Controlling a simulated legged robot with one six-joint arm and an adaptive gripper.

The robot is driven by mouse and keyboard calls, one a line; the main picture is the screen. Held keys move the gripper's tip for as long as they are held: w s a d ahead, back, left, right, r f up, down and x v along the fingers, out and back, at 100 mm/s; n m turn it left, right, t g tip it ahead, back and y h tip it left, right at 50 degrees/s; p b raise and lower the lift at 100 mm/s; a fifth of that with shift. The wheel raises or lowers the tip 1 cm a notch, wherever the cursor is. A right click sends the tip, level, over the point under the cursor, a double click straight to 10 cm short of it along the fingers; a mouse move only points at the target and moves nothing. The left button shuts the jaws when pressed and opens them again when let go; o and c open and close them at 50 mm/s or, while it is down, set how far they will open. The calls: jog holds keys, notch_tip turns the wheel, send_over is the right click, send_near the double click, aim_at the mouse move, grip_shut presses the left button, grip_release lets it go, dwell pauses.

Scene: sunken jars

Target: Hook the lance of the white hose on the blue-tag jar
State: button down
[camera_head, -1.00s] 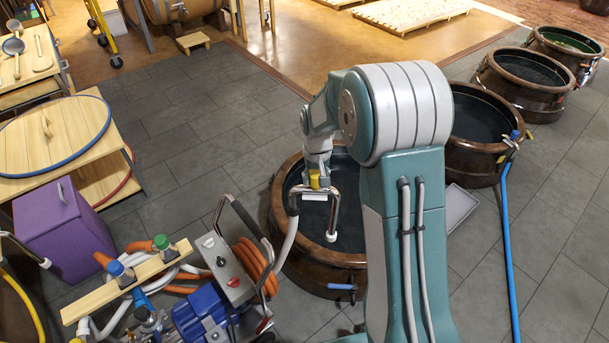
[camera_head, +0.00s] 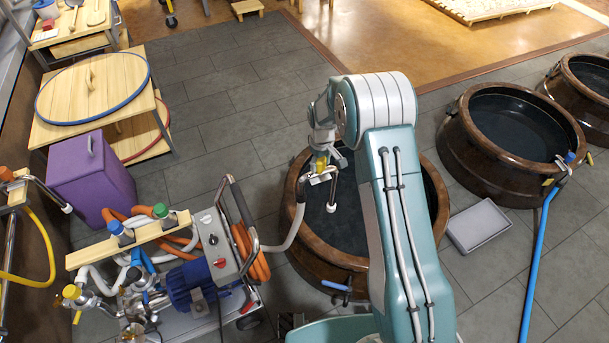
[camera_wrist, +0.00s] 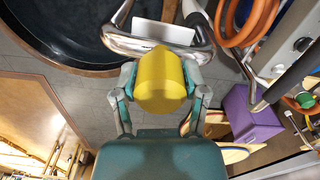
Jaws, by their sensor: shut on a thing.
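My gripper (camera_head: 320,158) is shut on the yellow grip of a bent steel lance. The lance (camera_head: 334,187) has a white tip and hangs over the left part of the nearest jar. The white hose (camera_head: 293,235) runs from the lance down toward the pump cart. The nearest jar (camera_head: 291,205) is brown with dark liquid inside and has a blue tag (camera_head: 335,286) on its front. My arm covers its right-hand part. In the wrist view the yellow grip (camera_wrist: 160,80) fills the jaws, with the steel tube (camera_wrist: 145,46) beyond it and the jar's rim (camera_wrist: 62,66) at upper left.
The pump cart (camera_head: 222,250) with a coiled orange hose stands left of the jar. Another jar (camera_head: 470,160) at right carries a blue hose (camera_head: 540,245) on its rim. A grey tray (camera_head: 479,225) lies between the jars. A purple box (camera_head: 90,180) stands at left.

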jog(key=w+a+f+n, duration=0.2)
jog(key=a+f+n, duration=0.25)
jog(key=f, duration=0.35)
jog(key=shift+a+f, duration=0.15)
jog(key=shift+f, duration=4.55)
jog(key=shift+a+f, duration=0.15)
jog(key=shift+f, duration=4.55)
jog(key=shift+a+f, duration=0.15)
jog(key=shift+f, duration=4.55)
jog(key=shift+c, duration=0.8)
grip_release()
jog(key=shift+o, duration=0.7)
jog(key=shift+s, duration=0.1)
